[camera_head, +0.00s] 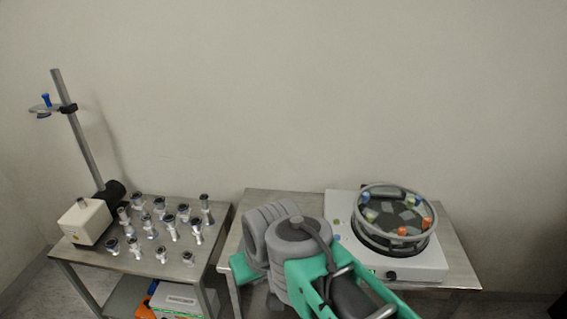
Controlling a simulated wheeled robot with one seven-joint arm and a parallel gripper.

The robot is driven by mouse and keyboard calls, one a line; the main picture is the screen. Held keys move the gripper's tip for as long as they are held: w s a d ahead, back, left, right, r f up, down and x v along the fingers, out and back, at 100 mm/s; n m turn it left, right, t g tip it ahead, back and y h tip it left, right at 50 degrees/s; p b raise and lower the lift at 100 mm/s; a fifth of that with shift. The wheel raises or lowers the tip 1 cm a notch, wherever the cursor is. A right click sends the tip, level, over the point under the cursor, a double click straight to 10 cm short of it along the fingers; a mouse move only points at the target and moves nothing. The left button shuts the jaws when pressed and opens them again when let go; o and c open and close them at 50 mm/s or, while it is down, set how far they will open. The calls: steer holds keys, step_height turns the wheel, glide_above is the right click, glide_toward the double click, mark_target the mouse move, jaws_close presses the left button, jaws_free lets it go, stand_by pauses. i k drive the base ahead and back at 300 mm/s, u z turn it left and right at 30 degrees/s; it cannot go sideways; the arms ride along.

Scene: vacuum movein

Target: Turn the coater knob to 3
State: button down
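The coater (343,200) is a white box on the right-hand table. A round grey drum with a ring rim sits on top and holds several small coloured pieces. A small dark knob (391,275) shows on the coater's front face, just above my arm's green link. The knob is too small for me to read its setting. My grey and green arm reaches in from the bottom edge and stands left of and in front of the coater. The arm hides part of the coater's front left side. I cannot make out my gripper's fingers, which are out of view or hidden behind the arm links.
The metal table (459,268) under the coater has little free room. A plain wall is close behind.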

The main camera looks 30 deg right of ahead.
mark_target(391, 275)
steer(key=z, duration=1.1)
steer(key=k, duration=0.35)
steer(key=z, duration=0.55)
steer(key=i, duration=0.45)
